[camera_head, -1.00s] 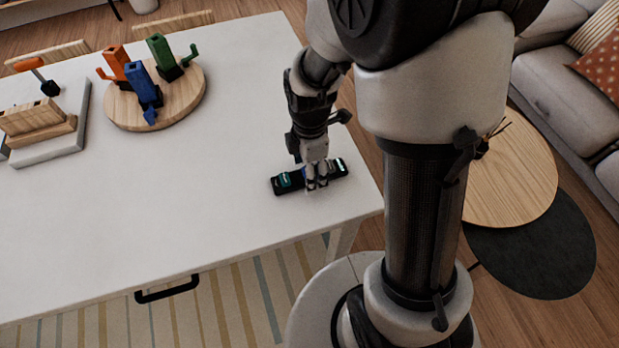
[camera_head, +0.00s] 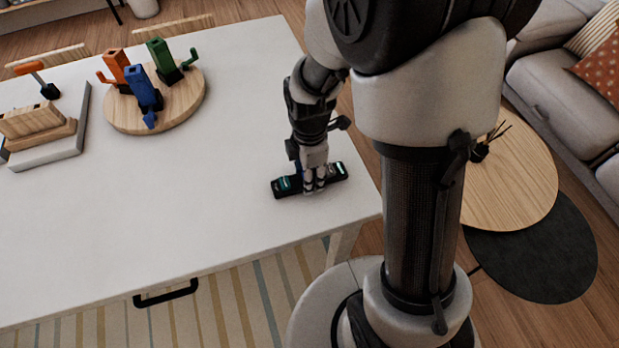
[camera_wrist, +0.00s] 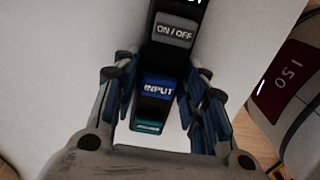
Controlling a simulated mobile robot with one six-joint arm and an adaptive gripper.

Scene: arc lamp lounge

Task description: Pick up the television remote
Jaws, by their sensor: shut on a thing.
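The television remote is a long black bar (camera_head: 285,187) with coloured buttons. It lies near the right end of the white table in the head view. In the wrist view the remote (camera_wrist: 173,54) runs between the fingers, with a grey ON/OFF button, a blue INPUT button and a teal one near the end. My gripper (camera_head: 314,184) points down over the remote's middle and is shut on it, one finger on each side. The fingers hide part of the remote in the head view. I cannot see a clear gap between the remote and the table.
A round wooden board (camera_head: 193,104) with orange, blue and green block figures stands at the back of the table (camera_head: 180,220). A slab (camera_head: 60,153) with wooden pieces is at the left. The table between them and the remote is clear. A round side table (camera_head: 525,190) and sofa are at right.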

